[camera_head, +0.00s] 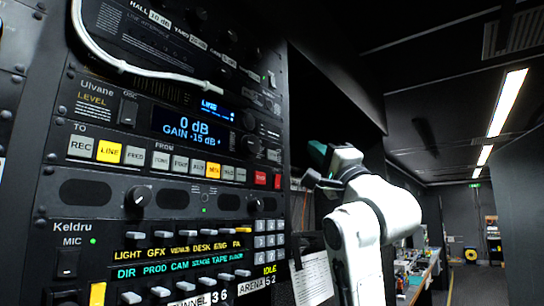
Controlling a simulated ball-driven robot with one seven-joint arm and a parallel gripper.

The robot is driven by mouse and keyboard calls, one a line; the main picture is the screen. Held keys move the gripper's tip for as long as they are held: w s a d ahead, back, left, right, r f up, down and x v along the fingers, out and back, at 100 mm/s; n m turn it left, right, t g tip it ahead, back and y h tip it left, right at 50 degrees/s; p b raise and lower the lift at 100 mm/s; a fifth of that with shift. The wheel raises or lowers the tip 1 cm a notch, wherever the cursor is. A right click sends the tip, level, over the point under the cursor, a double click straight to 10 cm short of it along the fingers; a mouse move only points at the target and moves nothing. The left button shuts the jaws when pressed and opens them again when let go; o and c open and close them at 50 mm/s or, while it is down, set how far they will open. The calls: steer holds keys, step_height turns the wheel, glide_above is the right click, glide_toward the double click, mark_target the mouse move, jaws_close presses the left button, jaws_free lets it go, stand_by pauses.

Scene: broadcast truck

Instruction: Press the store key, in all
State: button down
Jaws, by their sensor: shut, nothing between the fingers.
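The rack's Ulvane LEVEL unit (150,125) fills the upper left, with a lit display (187,128) reading 0 dB and GAIN -15 dB. Below the display runs a row of square keys. REC (81,147) is pale, LINE (109,151) is lit yellow, and another key (213,171) is lit yellow. Two red keys (261,178) are at the row's right end; their labels are too small to read. No key can be clearly read as store. My gripper (309,181) is shut and empty, right of the rack face and apart from the keys.
The Keldru panel (75,245) with lit labels and a grey keypad (269,240) is below. A white cable (115,62) hangs across the upper rack. A paper sheet (313,279) hangs beside my arm. An aisle opens at the right, past a bench (420,278).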

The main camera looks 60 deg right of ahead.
steer(key=w+d, duration=0.1)
steer(key=w, duration=0.6)
steer(key=shift+w+d, duration=0.35)
steer(key=shift+d, duration=0.05)
stand_by(1.7)
steer(key=shift+w+d+p, duration=0.1)
steer(key=shift+w+p, duration=0.25)
steer(key=shift+w, duration=0.05)
steer(key=shift+w, duration=0.3)
stand_by(0.6)
steer(key=shift+s, duration=0.7)
steer(key=s, duration=0.2)
steer(key=s+a, duration=0.1)
steer(key=s, duration=0.2)
steer(key=shift+a, duration=0.2)
stand_by(0.3)
